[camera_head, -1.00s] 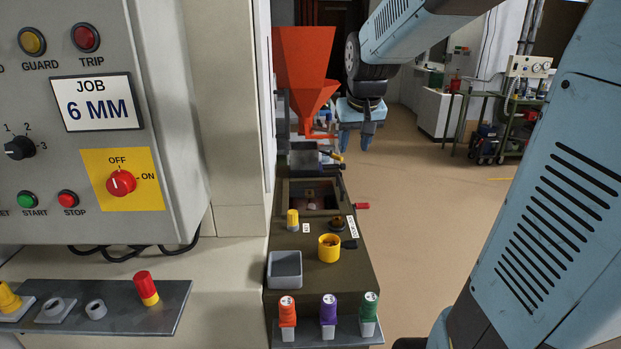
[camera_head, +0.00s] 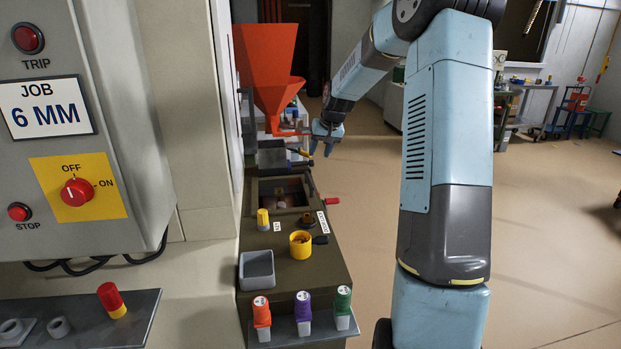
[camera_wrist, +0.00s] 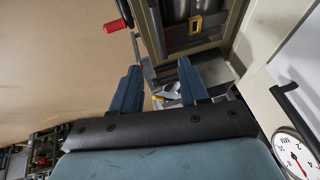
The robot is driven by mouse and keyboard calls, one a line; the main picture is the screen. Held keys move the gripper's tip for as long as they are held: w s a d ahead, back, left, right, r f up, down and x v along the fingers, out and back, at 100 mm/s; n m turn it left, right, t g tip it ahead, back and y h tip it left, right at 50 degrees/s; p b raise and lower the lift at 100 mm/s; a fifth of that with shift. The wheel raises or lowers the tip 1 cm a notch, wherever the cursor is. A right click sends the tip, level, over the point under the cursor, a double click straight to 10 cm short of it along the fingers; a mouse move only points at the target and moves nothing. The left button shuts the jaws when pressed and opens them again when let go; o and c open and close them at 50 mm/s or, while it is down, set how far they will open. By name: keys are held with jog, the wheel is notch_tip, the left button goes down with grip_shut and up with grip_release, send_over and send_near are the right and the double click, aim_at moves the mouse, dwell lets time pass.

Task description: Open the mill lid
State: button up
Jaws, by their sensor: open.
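My gripper (camera_head: 320,151) is open and empty in the head view, its fingers beside and above the far right part of the machine bench. In the wrist view, its two blue fingers (camera_wrist: 159,85) stand apart, with a thin grey metal part and small white and yellow parts between or beyond them. The mill chamber (camera_head: 283,192) shows as a dark rectangular opening. A dark grey block (camera_head: 272,155) stands behind it; I cannot tell whether this is the mill lid. In the wrist view, metal rollers (camera_wrist: 176,10) lie in a frame beside a red handle (camera_wrist: 115,24).
The orange hopper (camera_head: 264,60) rises left of my gripper. The red handle (camera_head: 332,201) juts from the bench's right side. A yellow cup (camera_head: 301,246), grey tray (camera_head: 256,268) and capped bottles stand nearer. A gauge (camera_wrist: 293,156) is close at right in the wrist view.

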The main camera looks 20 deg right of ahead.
jog(key=x, duration=1.4)
jog(key=shift+w+d+f, duration=0.15)
jog(key=shift+w+f, duration=0.05)
jog(key=shift+w, duration=0.05)
grip_shut()
dwell(0.4)
